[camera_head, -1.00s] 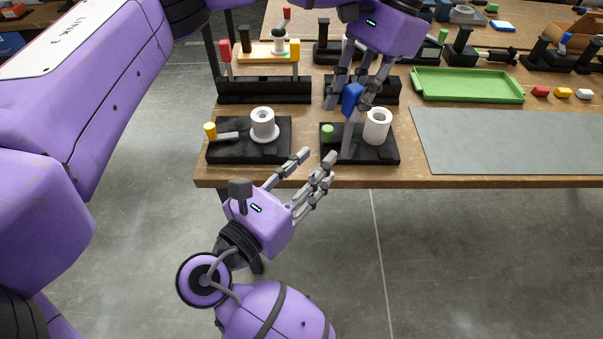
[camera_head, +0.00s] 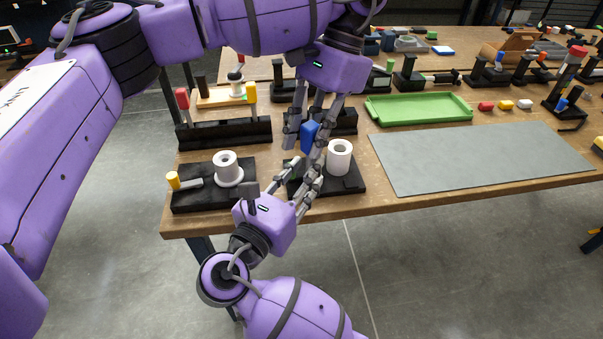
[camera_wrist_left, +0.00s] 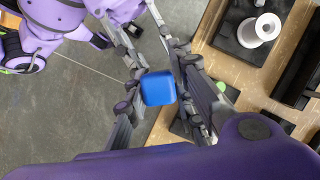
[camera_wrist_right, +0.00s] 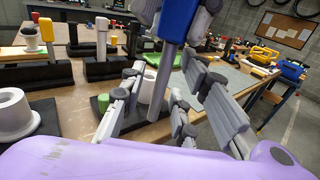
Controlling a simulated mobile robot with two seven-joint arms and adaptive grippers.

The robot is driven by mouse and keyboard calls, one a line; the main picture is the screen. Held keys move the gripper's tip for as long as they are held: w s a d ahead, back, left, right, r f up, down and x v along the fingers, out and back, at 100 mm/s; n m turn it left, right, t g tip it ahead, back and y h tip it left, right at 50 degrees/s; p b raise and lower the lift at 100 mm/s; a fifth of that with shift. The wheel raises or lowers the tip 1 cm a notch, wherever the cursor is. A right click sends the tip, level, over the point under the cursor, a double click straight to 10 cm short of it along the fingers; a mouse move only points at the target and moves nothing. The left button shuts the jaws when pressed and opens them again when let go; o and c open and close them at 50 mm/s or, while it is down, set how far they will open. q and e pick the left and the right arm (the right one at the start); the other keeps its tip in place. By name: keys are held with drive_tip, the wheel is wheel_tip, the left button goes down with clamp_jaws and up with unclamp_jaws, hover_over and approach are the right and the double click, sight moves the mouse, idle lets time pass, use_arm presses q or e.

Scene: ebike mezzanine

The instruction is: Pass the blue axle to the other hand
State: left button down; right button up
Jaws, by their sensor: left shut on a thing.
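My left gripper (camera_head: 310,127) reaches down from above and is shut on the blue axle, gripping it by its blue head (camera_head: 309,136). The blue head shows end-on between the fingers in the left wrist view (camera_wrist_left: 158,88). The axle's grey shaft (camera_wrist_right: 169,85) hangs down in the right wrist view. My right gripper (camera_head: 302,178) comes from below. Its fingers are spread on both sides of the shaft, with gaps visible in the right wrist view. In the head view the fingers of both grippers overlap, hiding the lower shaft; I cannot tell if the shaft is touched.
Below the hands stands a black fixture (camera_head: 350,185) with a white cylinder (camera_head: 339,157). A similar fixture (camera_head: 205,195) with a white spool and yellow-ended pin is to its left. A grey mat (camera_head: 480,158) and a green tray (camera_head: 420,108) lie to the right. The table's front edge is close.

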clamp_jaws()
use_arm(q)
drive_tip(key=c, duration=1.4)
unclamp_jaws()
drive_tip(key=shift+d, duration=0.1)
drive_tip(key=shift+r, duration=0.1)
